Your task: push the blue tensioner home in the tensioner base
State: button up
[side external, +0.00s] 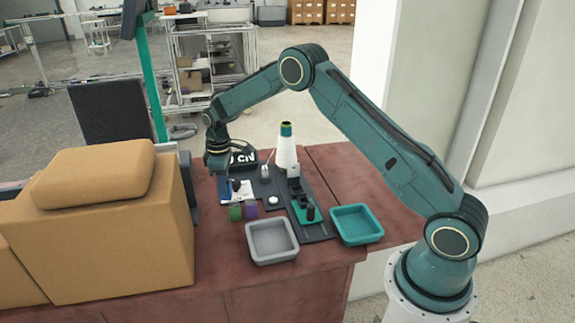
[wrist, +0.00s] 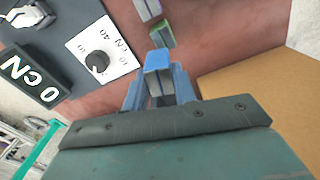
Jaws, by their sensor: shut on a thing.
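My gripper (wrist: 158,88) is shut on the blue tensioner (wrist: 157,61), a small blue block with grey parts, seen between the fingers in the wrist view. In the side view my gripper (side external: 218,174) is low at the left end of the fixture, beside the white dial panel. A bit of blue (side external: 223,188) shows just under it there. I cannot make out the tensioner base for sure or tell whether the tensioner touches it; the gripper and the small scale hide this.
A white panel with a black knob (wrist: 97,62) and a black "0 CN" display (wrist: 30,76) are close by. Green (side external: 235,213) and purple (side external: 250,211) blocks lie in front. A yarn cone (side external: 286,150), grey tray (side external: 271,241), teal tray (side external: 356,225) and large carton (side external: 100,235) stand around.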

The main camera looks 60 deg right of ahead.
jog(key=s+d+r+m, duration=0.1)
jog(key=s+d+m, duration=0.5)
jog(key=d, duration=0.4)
jog(key=s+d+r+m, duration=0.1)
jog(key=s+d+m, duration=0.6)
jog(key=d+m, duration=0.2)
jog(key=shift+s+d, duration=0.25)
jog(key=shift+d, duration=0.15)
jog(key=shift+f, duration=2.35)
jog(key=shift+f, duration=0.4)
jog(key=shift+f, duration=0.55)
jog(key=shift+f, duration=0.65)
